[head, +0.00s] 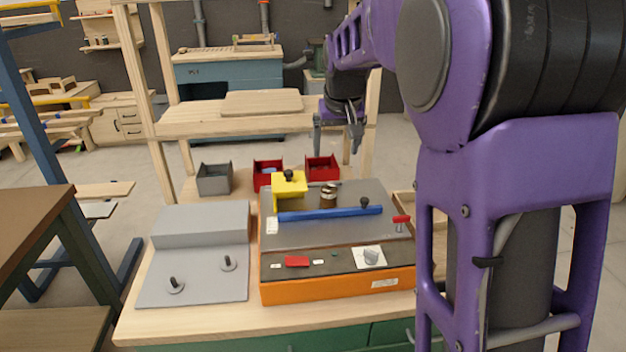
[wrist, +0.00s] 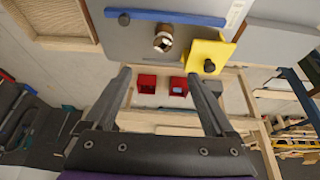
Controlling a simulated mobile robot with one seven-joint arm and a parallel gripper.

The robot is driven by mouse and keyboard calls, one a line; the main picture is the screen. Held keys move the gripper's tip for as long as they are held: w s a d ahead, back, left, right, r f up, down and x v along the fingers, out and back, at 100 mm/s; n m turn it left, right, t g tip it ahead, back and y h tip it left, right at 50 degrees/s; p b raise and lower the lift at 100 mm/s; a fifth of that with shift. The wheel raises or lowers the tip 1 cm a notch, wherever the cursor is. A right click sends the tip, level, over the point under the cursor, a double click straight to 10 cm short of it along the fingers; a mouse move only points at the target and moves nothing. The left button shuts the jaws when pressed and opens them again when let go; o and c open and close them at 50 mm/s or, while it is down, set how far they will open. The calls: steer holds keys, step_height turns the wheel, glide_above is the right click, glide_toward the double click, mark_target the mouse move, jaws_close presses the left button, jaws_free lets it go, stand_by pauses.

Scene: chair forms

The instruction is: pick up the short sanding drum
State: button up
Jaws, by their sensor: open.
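A short, brown-banded cylinder with a metallic top (head: 328,194), which looks like the short sanding drum, stands on the grey top of the orange machine (head: 340,287). It sits just behind a blue bar (head: 330,213) and right of a yellow block (head: 290,188). In the wrist view the drum (wrist: 163,40) shows end-on, beyond the fingertips and roughly between them. My gripper (head: 337,146) is open and empty, above and behind the machine, apart from the drum. Its two spread fingers also show in the wrist view (wrist: 158,76).
A grey bin (head: 213,180) and two red bins (head: 268,174) stand behind the machine. A grey stepped board (head: 200,226) with two upright pegs lies to its left. Black knobs and a red handle (head: 401,219) stick up from the machine. A wooden shelf (head: 250,123) spans behind.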

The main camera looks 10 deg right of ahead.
mark_target(329, 193)
steer(key=x, duration=0.4)
steer(key=b+x, duration=0.1)
steer(key=x, duration=0.3)
steer(key=s+x, duration=0.1)
steer(key=x, duration=0.2)
steer(key=shift+w+a+f, duration=0.1)
steer(key=shift+w+f, duration=0.05)
steer(key=shift+f, duration=0.45)
steer(key=shift+b+x, duration=0.6)
steer(key=shift+x, duration=2.5)
steer(key=shift+w+a, duration=0.1)
steer(key=shift+a, duration=0.1)
steer(key=shift+r, duration=0.1)
jaws_close()
